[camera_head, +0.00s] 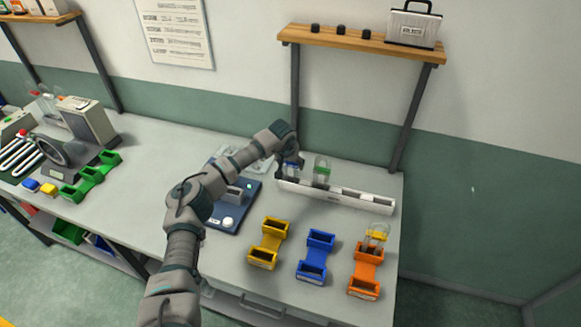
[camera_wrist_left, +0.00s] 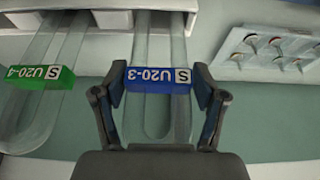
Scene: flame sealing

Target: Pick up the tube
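The white rack (camera_head: 335,197) stands at the back of the bench and holds clear U-shaped tubes. The tube with the blue U20-3 block (camera_wrist_left: 158,80) is upside down in the left wrist view; its blue block also shows in the head view (camera_head: 291,165). My left gripper (camera_wrist_left: 159,85) has one finger on each side of this block, and both fingertips appear to touch its ends. The tube is still at the rack. A tube with a green U20-4 block (camera_wrist_left: 40,77) stands beside it, also seen in the head view (camera_head: 321,172). My right gripper is not in view.
Yellow (camera_head: 268,243), blue (camera_head: 315,255) and orange (camera_head: 365,268) holders stand in front of the rack. A tube with a yellow block (camera_head: 377,236) is at the orange one. A blue device (camera_head: 228,222) lies left, under my forearm. A shelf (camera_head: 360,41) hangs above.

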